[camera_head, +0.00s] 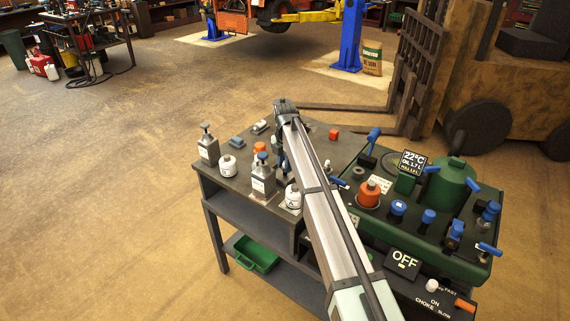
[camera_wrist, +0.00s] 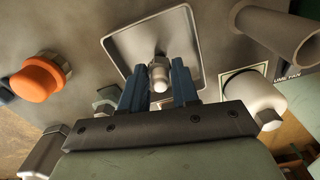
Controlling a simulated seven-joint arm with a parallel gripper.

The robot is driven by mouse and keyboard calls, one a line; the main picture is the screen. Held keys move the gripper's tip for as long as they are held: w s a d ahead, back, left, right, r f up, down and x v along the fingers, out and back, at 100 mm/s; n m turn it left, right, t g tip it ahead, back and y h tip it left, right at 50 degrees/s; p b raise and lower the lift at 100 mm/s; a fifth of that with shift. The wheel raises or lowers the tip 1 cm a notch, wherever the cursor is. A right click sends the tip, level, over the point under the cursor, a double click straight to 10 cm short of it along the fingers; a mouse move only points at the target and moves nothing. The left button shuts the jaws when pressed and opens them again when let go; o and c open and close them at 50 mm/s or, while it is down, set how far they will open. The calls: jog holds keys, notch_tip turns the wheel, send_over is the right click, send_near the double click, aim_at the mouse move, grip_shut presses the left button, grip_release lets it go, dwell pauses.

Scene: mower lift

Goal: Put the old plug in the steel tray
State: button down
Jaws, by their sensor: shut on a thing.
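In the wrist view, my gripper (camera_wrist: 157,78) is shut on the old plug (camera_wrist: 160,72), a pale, metallic piece with a hex part, held between the blue fingers. Behind and around it is the steel tray (camera_wrist: 190,28), a square, shallow dish with a raised bright rim. The plug appears over the tray's inside; I cannot tell whether it touches the tray floor. In the head view my arm covers the tray and the plug, and the gripper (camera_head: 283,160) shows only in part, pointing down at the bench.
An orange-capped piece (camera_wrist: 38,78) lies left of the tray and a white bottle (camera_wrist: 255,95) right of it. In the head view, pump bottles (camera_head: 208,147) stand on the bench's left. A green engine unit (camera_head: 450,185) with blue handles stands at right.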

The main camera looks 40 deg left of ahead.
jog(key=shift+f, duration=0.15)
jog(key=c, duration=0.8)
grip_release()
jog(key=shift+c, duration=0.2)
notch_tip(320, 180, up, 12)
dwell(0.3)
